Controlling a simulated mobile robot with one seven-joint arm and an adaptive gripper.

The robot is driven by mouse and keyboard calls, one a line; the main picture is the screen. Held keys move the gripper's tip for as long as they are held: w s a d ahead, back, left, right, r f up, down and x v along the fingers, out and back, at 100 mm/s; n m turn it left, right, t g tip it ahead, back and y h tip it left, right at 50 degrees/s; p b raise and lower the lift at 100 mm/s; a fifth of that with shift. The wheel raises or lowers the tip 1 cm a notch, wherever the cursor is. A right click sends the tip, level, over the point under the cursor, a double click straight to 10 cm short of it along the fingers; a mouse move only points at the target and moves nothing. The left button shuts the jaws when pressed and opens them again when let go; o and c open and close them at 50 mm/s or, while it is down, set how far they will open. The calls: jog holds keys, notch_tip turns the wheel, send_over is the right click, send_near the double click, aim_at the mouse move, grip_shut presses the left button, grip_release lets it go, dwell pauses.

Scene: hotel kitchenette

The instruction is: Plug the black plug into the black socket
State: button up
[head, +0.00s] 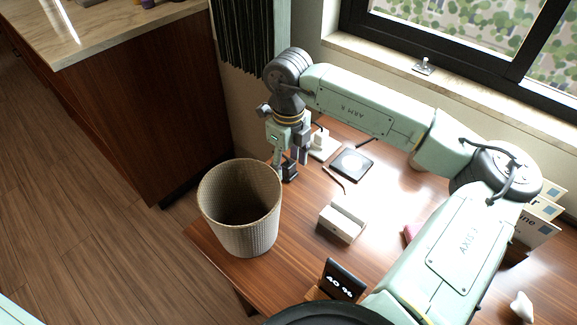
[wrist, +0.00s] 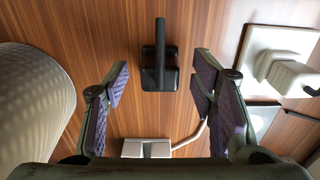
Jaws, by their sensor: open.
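My gripper (head: 290,160) is open, pointing down over the back left of the wooden desk. In the wrist view its fingers (wrist: 161,82) stand wide apart with nothing between the pads. A black block with a narrow bar (wrist: 160,72), which looks like the black plug, is on the desk just ahead of the fingertips, roughly centred between them. In the head view this black block (head: 289,170) shows at the fingertips, partly covered by them. I cannot tell whether it touches a finger. I cannot clearly identify the black socket; a flat black square (head: 351,165) lies to the right.
A woven bin (head: 241,215) stands close left of the gripper. A white plate with a white block (wrist: 275,65) is to the right. A white box (head: 342,219), a thin stick (head: 334,180) and a display (head: 342,281) are nearer. A window sill (head: 400,62) runs behind.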

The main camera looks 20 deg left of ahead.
jog(key=shift+c, duration=0.4)
jog(key=c, duration=1.1)
